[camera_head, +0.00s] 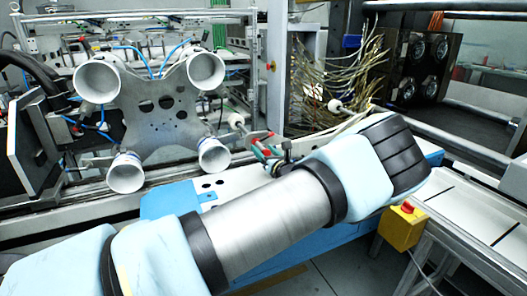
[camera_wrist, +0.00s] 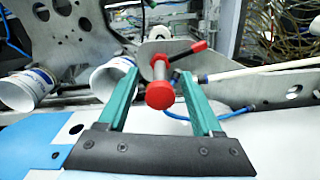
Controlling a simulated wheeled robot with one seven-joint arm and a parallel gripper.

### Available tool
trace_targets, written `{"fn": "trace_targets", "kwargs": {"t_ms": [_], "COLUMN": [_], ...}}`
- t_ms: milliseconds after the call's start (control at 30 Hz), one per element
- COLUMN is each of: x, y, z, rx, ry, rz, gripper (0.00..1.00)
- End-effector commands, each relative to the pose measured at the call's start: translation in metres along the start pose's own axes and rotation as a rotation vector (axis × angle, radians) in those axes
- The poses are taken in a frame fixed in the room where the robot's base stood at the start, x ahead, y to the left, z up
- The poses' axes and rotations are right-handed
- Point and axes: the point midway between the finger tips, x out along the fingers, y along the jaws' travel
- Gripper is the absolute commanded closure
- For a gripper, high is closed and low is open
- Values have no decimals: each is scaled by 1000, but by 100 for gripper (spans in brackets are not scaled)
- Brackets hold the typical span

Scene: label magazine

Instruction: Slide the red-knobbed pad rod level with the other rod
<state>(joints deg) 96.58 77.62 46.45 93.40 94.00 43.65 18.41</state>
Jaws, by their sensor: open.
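In the wrist view a rod with a round red knob (camera_wrist: 160,95) points toward my camera. Its short metal shaft runs back to a smaller red part by a grey bracket plate (camera_wrist: 170,50). My gripper (camera_wrist: 158,74) is open, its green fingers on either side of the knob with a gap on both sides. In the head view my gripper (camera_head: 262,146) is at the bracket, with red parts between and beside the fingers; my arm hides some of it. White pads on rods (camera_head: 236,120) (camera_head: 336,106) show there. I cannot tell how far each rod is slid.
A black lever with a red end (camera_wrist: 198,47) and a white rod (camera_wrist: 250,68) lie just right of the knob. A yellow box with a red button (camera_head: 403,226) is at lower right. A blue hose (camera_wrist: 235,113) runs nearby.

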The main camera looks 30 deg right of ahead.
Motion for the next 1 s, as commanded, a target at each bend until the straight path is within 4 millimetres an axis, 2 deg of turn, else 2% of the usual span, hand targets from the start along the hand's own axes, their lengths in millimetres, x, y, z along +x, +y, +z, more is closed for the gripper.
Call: {"fn": "trace_targets", "kwargs": {"t_ms": [300,500,700,1000], "x": [-62,-91,-101,-101], "y": [-2,-1,-1,0], "z": [-4,-2,-1,0], "rx": [-3,-2,0,0], "ry": [1,1,0,0], "rz": [-4,-3,-2,-2], "gripper": [33,33,33,33]}}
